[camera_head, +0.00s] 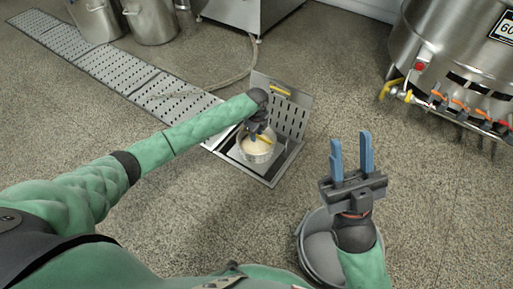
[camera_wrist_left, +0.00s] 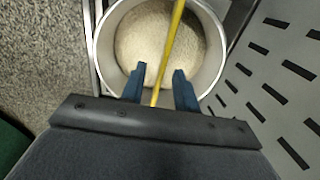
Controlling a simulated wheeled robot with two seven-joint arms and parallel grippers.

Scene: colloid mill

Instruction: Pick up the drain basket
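The drain basket (camera_head: 248,153) is a round metal basket with pale, grainy contents. It sits in the open square drain pit in the floor, and a yellow handle bar crosses over it. In the left wrist view the basket (camera_wrist_left: 101,50) lies ahead of the fingers, with the yellow handle (camera_wrist_left: 172,40) running between them. My left gripper (camera_head: 254,138) is above the basket; its two blue fingers (camera_wrist_left: 159,82) are apart on either side of the handle, with gaps visible. My right gripper (camera_head: 351,152) is raised, open and empty.
The slotted drain cover (camera_head: 292,108) stands tilted open behind the pit. Slotted grating (camera_head: 110,68) runs to the upper left. A grey bin (camera_head: 308,245) stands below my right gripper. A large steel vessel (camera_head: 445,50) is at the right. Open floor (camera_head: 350,85) lies between.

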